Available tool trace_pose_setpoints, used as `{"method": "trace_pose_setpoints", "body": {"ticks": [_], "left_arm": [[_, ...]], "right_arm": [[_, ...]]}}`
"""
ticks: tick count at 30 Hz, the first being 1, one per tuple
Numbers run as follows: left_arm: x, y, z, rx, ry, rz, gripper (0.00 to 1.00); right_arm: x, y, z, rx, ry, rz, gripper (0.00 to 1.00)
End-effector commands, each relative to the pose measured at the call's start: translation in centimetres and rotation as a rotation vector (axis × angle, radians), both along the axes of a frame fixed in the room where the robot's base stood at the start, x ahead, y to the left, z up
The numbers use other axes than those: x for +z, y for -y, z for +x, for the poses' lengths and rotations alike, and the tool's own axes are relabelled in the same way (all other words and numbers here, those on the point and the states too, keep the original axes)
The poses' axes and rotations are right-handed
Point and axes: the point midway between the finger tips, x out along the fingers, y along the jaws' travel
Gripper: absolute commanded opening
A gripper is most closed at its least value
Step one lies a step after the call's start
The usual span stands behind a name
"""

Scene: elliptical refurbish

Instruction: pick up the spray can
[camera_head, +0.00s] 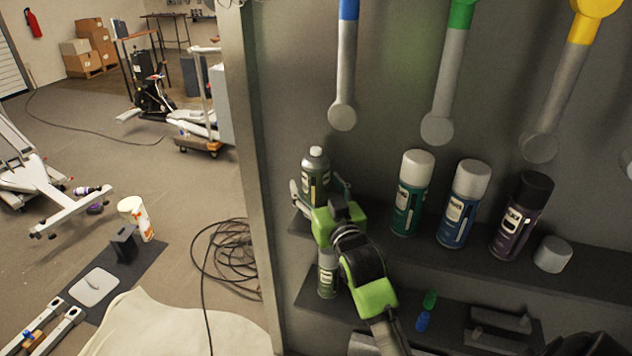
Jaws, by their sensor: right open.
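An uncapped spray can (315,168) with a grey shoulder and a small white nozzle stands upright at the left end of the upper shelf (460,262). My right gripper (320,188), green and black, is at this can with its fingers apart, one on each side of it. The gripper hides the lower part of the can, and I cannot tell whether the fingers touch it. Capped cans stand to the right: a green one (410,195), a blue one (464,205) and a purple one with a black cap (521,217). My left gripper is not in view.
A loose grey cap (552,254) lies at the shelf's right. Another can (327,275) stands on the lower shelf, under my right gripper. Tools with blue, green and yellow ends hang above (450,80). A cabinet side panel (252,150) rises at the left; a coiled cable (228,262) lies on the floor.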

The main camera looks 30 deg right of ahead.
Motion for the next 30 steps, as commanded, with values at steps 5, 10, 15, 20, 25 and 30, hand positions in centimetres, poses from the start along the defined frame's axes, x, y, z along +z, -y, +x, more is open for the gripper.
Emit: {"method": "trace_pose_setpoints", "body": {"ticks": [5,10,15,20,25,30], "left_arm": [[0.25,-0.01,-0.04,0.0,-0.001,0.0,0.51],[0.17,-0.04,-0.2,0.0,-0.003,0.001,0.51],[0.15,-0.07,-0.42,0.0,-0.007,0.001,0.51],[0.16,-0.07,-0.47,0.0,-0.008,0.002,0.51],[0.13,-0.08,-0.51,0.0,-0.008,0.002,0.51],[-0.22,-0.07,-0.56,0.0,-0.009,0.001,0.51]], "right_arm": [[0.0,0.15,0.8,0.0,0.001,-0.001,0.65],[-0.05,0.14,0.77,0.0,0.001,-0.001,0.65],[-0.06,0.14,0.76,0.0,0.0,-0.001,0.23],[0.15,0.13,0.75,0.001,0.005,-0.002,0.18],[0.16,0.13,0.75,0.0,0.004,-0.002,0.18],[0.81,0.14,0.77,0.0,0.007,-0.002,0.18]]}}
